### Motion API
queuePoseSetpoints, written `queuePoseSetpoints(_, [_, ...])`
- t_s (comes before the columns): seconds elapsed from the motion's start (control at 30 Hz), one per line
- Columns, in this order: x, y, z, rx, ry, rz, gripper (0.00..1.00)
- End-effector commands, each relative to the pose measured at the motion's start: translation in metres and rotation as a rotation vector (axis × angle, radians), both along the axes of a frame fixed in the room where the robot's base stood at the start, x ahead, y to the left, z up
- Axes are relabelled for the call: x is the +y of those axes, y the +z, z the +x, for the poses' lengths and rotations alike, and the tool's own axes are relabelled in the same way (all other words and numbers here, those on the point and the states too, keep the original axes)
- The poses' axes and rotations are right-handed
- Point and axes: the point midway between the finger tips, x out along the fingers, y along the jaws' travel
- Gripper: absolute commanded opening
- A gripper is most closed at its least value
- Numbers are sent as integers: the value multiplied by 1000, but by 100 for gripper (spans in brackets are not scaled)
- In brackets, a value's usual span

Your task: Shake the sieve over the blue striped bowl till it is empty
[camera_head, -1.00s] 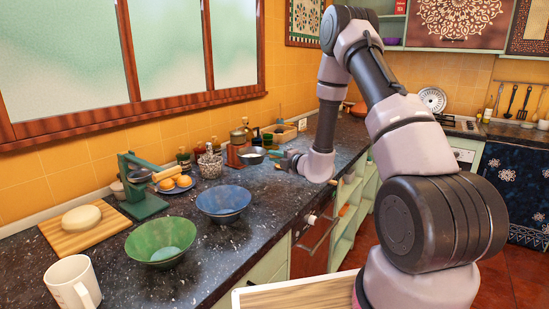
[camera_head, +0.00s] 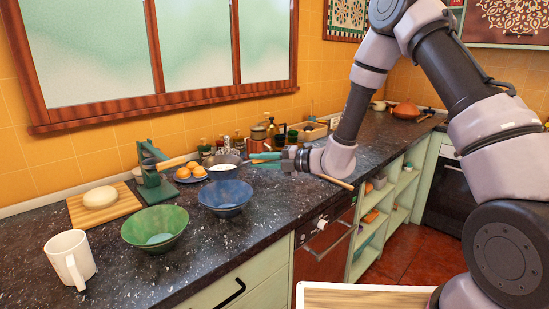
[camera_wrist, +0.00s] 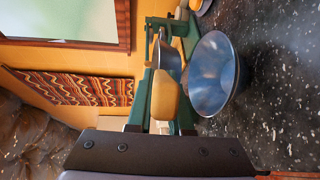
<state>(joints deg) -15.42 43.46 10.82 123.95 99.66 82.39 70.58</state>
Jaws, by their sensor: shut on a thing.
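The grey sieve (camera_head: 222,174) shows just beyond the blue bowl's far rim in the head view, with pale white contents visible in it. Its metal side (camera_wrist: 168,58) and yellowish handle (camera_wrist: 166,98) show in the wrist view. My gripper (camera_head: 268,159), with green fingers, is shut on the handle, to the right of the sieve. The blue bowl (camera_head: 226,208) stands upright on the counter. In the wrist view the bowl (camera_wrist: 212,78) is to the right of the sieve. The exact height of the sieve is hard to tell.
A green bowl (camera_head: 155,228), a white mug (camera_head: 70,258) and a board with a pale round lump (camera_head: 100,197) stand to the left. A green press (camera_head: 155,182) and a plate of orange fruit (camera_head: 190,173) stand close behind the bowls. Bottles line the wall.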

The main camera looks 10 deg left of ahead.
Motion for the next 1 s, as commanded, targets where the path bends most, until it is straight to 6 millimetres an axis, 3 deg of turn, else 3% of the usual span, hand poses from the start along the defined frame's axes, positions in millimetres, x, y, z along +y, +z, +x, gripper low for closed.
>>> queuePoseSetpoints(0.5, [-1,-37,1,0,-3,1,0])
queuePoseSetpoints(1.0, [-1,-40,1,-1,-4,1,0])
